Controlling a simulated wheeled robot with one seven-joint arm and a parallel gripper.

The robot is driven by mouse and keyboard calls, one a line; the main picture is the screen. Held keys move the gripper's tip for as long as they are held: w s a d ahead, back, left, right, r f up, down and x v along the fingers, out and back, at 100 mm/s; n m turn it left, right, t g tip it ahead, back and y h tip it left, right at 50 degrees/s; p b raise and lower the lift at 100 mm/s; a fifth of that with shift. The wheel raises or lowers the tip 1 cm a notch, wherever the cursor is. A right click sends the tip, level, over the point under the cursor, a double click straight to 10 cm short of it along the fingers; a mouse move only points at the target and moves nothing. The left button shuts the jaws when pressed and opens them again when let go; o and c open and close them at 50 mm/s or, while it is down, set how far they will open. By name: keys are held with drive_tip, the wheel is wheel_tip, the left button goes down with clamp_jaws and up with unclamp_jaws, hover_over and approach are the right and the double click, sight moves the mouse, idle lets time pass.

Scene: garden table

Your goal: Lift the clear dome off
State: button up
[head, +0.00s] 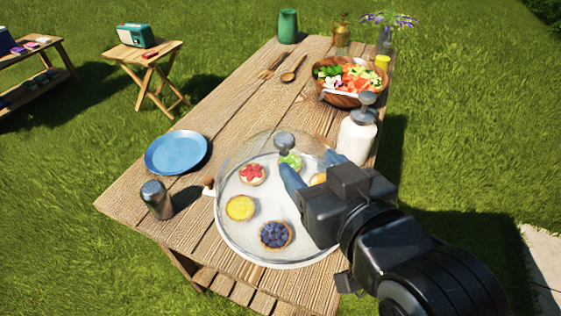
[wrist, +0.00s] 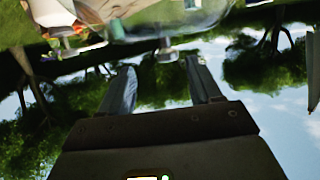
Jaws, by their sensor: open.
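The clear dome (head: 226,170) stands over a white round plate (head: 262,262) with several small fruit tarts on it. A grey knob (head: 284,142) tops the dome. My gripper (head: 291,170) is open, with its blue-grey fingers close to the knob in the head view. In the wrist view the picture is upside down, and the knob (wrist: 167,50) shows beyond and between the spread fingertips (wrist: 160,68). No contact with the knob shows. My gripper hides part of the dome's right side.
A white pump bottle (head: 356,138) stands close to the dome's right side. A wooden salad bowl (head: 340,99) is farther back. A blue plate (head: 176,152) and a metal shaker (head: 156,200) lie to the left.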

sight(289, 144)
drive_tip(key=shift+w+a+r, duration=0.35)
drive_tip(key=shift+a, duration=0.05)
drive_tip(key=shift+w+a, duration=0.2)
drive_tip(key=shift+w, duration=0.1)
drive_tip(key=shift+p+x, duration=0.6)
drive_tip(key=shift+x, duration=2.95)
drive_tip(key=shift+s+a, duration=0.1)
drive_tip(key=shift+a, duration=0.05)
drive_tip(key=shift+c, duration=0.3)
clamp_jaws()
